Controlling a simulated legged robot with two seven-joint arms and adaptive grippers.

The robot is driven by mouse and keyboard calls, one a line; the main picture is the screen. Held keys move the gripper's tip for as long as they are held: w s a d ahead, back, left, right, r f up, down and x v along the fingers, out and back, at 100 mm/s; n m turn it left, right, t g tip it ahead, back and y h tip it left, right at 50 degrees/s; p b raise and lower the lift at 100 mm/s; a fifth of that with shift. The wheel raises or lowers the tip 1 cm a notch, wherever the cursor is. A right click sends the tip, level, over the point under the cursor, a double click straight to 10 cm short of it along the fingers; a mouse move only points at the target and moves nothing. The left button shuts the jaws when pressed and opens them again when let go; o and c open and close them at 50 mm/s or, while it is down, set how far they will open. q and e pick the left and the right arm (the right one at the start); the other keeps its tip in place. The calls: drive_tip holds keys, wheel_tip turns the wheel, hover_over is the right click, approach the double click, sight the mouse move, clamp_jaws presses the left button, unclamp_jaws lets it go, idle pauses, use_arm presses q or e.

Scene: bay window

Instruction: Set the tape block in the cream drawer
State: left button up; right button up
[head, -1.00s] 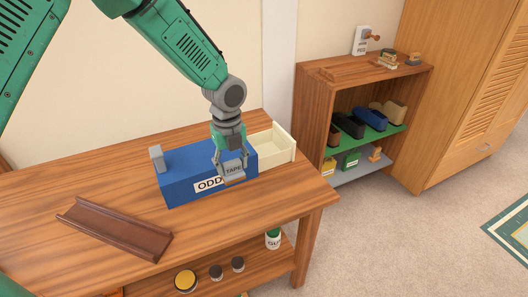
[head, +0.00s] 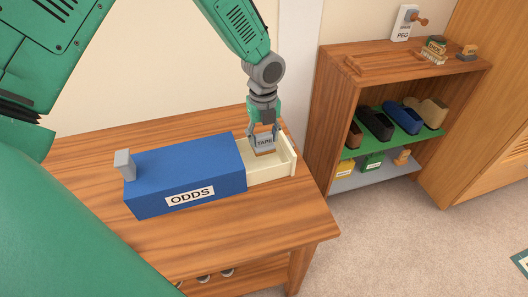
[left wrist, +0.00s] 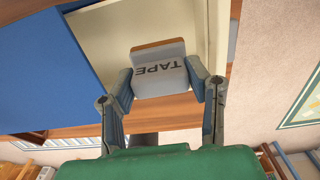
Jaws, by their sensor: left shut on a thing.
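The tape block (head: 264,143), grey with a brown base and the word TAPE, is held in my left gripper (head: 263,138). In the left wrist view the block (left wrist: 158,72) sits between the two fingers of the gripper (left wrist: 165,88). The cream drawer (head: 270,174) sticks out from the right end of the blue ODDS box (head: 188,178). The block is over the open drawer in the head view; whether it touches the drawer floor I cannot tell. My right gripper is not in view.
The box stands on a wooden table (head: 230,232) with a grey knob-like piece (head: 125,164) at its left end. A wooden shelf unit (head: 338,117) with several shoe-like items and labelled things stands to the right, apart from the table.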

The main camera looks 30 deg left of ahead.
sight(262, 149)
use_arm(q)
drive_tip(key=f, duration=0.3)
drive_tip(key=shift+w+a+f, duration=0.1)
drive_tip(key=shift+w+a, duration=0.1)
drive_tip(key=shift+a, duration=0.15)
wheel_tip(262, 149, down, 2)
drive_tip(key=shift+s+f, duration=0.1)
drive_tip(key=shift+f, duration=0.35)
drive_tip(key=shift+d, duration=0.25)
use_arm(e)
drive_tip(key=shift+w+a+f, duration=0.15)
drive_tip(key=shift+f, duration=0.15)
use_arm(q)
drive_tip(key=shift+f, duration=0.1)
drive_tip(key=o, duration=1.2)
drive_tip(key=shift+c, duration=0.2)
drive_tip(key=shift+a, duration=0.15)
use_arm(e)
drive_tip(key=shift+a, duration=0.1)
